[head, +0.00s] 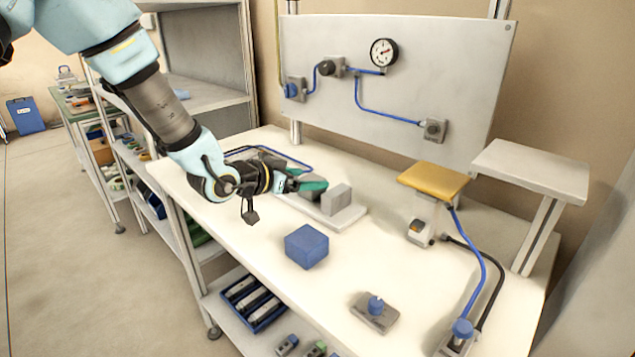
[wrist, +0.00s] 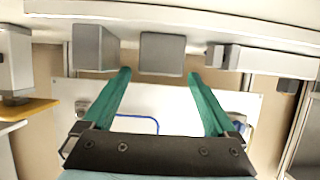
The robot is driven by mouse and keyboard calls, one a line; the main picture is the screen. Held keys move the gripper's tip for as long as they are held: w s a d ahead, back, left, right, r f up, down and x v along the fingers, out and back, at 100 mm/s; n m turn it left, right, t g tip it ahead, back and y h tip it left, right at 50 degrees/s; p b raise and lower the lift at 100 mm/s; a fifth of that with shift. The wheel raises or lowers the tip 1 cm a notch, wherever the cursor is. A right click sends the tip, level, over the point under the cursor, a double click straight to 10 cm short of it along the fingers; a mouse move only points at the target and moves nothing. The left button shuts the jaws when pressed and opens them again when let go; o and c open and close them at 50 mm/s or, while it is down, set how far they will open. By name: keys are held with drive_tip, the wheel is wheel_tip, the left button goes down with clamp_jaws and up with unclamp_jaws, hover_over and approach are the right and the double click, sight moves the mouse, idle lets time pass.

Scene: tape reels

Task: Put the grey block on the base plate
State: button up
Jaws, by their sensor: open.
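Two grey blocks show. One grey block (head: 336,199) stands upright on the flat light-grey base plate (head: 350,219), toward its right side in the head view. In the wrist view, a grey block (wrist: 162,54) lies between the green fingers of my gripper (wrist: 163,76), with a gap on each side. The other block (wrist: 95,48) is just outside the left finger. My gripper (head: 309,184) is low over the plate's left part in the head view and open. Its fingers partly hide the nearer block there, so I cannot tell what that block rests on.
A blue block (head: 307,246) sits in front of the plate. A blue-knobbed fixture (head: 375,310) is near the front edge. A yellow-topped stand (head: 433,179) with hoses is to the right. A gauge panel (head: 395,75) rises behind. White table is clear between them.

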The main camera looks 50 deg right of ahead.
drive_tip(key=v, duration=0.6)
drive_tip(key=shift+a+r+b, duration=0.1)
drive_tip(key=shift+a+b, duration=0.25)
drive_tip(key=shift+b, duration=0.05)
drive_tip(key=w+a+n+t+y, duration=0.1)
drive_tip(key=w+a, duration=0.2)
drive_tip(key=w+a+f+n+t+y, duration=0.1)
drive_tip(key=w+a+t, duration=0.1)
drive_tip(key=w+a, duration=0.2)
drive_tip(key=w+a+f+n+t+y, duration=0.1)
drive_tip(key=w+a, duration=0.2)
drive_tip(key=w, duration=0.1)
drive_tip(key=shift+w+a+f+n+y, duration=0.1)
drive_tip(key=shift+w+a+n+y, duration=0.2)
drive_tip(key=shift+n, duration=0.1)
drive_tip(key=w+a+f+n+t+y, duration=0.1)
drive_tip(key=w+a+n+y, duration=0.15)
drive_tip(key=a, duration=0.45)
drive_tip(key=w+a+n+t+y, duration=0.1)
drive_tip(key=w+a+n+y, duration=0.15)
drive_tip(key=a, duration=0.45)
drive_tip(key=s+a+n+g+y, duration=0.1)
drive_tip(key=s+a+n+y, duration=0.1)
drive_tip(key=a, duration=1)
drive_tip(key=s+a+n+g+y, duration=0.2)
drive_tip(key=s+a+n, duration=0.3)
drive_tip(key=a, duration=0.7)
drive_tip(key=shift+s+r+n+g+y, duration=0.3)
drive_tip(key=shift+n, duration=0.5)
drive_tip(key=shift+c, duration=0.2)
